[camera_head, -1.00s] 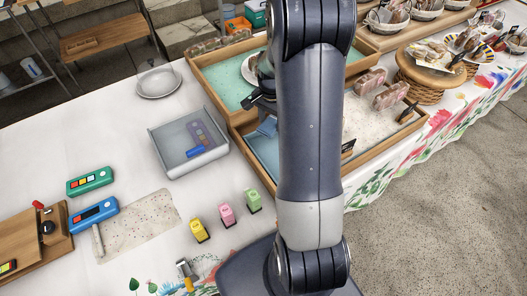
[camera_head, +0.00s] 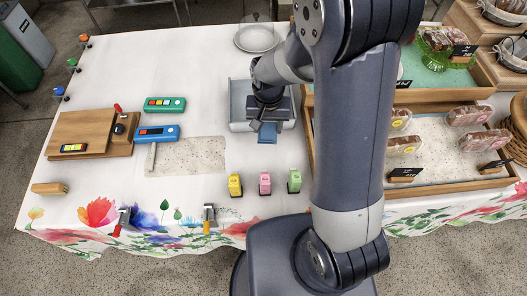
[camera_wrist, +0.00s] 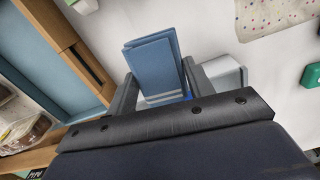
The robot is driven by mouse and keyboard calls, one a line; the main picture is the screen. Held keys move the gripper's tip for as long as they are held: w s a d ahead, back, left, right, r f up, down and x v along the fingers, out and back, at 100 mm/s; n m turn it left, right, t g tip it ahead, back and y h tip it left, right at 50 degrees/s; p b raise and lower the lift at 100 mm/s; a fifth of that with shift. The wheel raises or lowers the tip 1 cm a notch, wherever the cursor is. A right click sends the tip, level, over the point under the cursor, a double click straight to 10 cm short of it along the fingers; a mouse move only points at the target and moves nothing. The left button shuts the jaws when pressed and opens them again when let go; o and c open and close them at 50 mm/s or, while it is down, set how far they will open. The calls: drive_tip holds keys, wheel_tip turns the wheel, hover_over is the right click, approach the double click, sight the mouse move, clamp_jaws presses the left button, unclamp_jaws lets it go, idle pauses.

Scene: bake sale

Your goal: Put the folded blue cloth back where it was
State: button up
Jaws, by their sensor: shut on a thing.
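The folded blue cloth (camera_head: 267,133) is held in my gripper (camera_head: 266,122). In the wrist view the cloth (camera_wrist: 152,66) stands out between the two fingers (camera_wrist: 160,92), with its folded layers showing at the upper edge. In the head view the cloth and gripper appear over the front right part of a grey-white tray (camera_head: 239,117). I cannot tell how high they are above it. My wrist hides most of the tray's inside.
A wooden display box (camera_head: 307,150) with wrapped baked goods stands to the right, partly behind my arm. Yellow, pink and green small items (camera_head: 265,183) stand in front of the tray. A plate (camera_head: 257,38) lies behind it. Bare white tablecloth (camera_head: 205,85) is left of the tray.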

sight(261, 133)
drive_tip(key=shift+s+a+n, duration=0.6)
drive_tip(key=shift+s+a, duration=0.05)
drive_tip(key=shift+a, duration=0.25)
wheel_tip(261, 133, down, 5)
drive_tip(key=shift+s+a+r, duration=0.1)
drive_tip(key=shift+s+a, duration=0.05)
drive_tip(key=shift+f, duration=2.6)
drive_tip(key=shift+f, duration=0.2)
drive_tip(key=o, duration=1)
drive_tip(key=shift+r, duration=0.15)
wheel_tip(261, 133, up, 12)
drive_tip(key=shift+r, duration=0.1)
